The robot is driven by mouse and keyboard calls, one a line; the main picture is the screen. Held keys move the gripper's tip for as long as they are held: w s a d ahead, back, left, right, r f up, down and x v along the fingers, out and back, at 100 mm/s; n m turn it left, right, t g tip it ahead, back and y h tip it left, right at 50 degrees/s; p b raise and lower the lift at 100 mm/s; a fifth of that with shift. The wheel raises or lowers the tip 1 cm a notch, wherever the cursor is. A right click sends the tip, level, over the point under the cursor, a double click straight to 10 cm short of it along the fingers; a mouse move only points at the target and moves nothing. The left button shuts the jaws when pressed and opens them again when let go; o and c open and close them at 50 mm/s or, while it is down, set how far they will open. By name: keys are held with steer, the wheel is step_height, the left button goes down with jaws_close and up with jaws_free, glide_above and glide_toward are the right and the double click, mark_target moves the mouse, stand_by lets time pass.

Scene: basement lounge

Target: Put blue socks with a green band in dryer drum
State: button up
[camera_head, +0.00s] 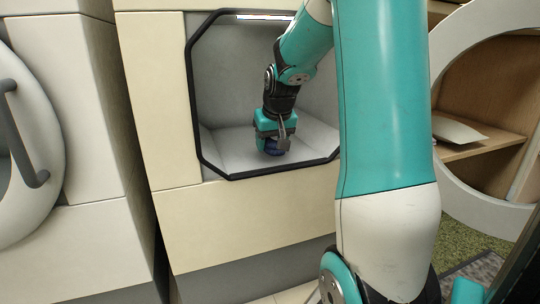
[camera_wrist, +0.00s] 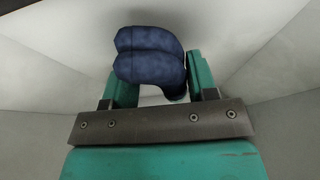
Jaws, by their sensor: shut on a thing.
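The dark blue socks (camera_wrist: 150,58) lie between the two green fingers of my gripper (camera_wrist: 152,80) in the wrist view, and the fingers are shut on them. The drum opening has a black eight-sided rim. I cannot tell whether the socks touch the drum floor.
A pale machine front (camera_head: 250,227) surrounds the drum opening. A round white door with a dark handle (camera_head: 38,175) is at the left. At the right, a white ring-shaped door (camera_head: 485,205) stands in front of a wooden shelf (camera_head: 480,145) holding a pale flat item.

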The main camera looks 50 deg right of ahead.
steer(key=shift+d+f+b, duration=0.1)
steer(key=shift+f+b, duration=0.3)
steer(key=shift+f, duration=0.5)
steer(key=shift+w, duration=0.2)
steer(key=shift+d+r, duration=0.1)
steer(key=shift+r, duration=0.1)
steer(key=shift+f, duration=0.15)
steer(key=o, duration=1)
steer(key=shift+f, duration=0.1)
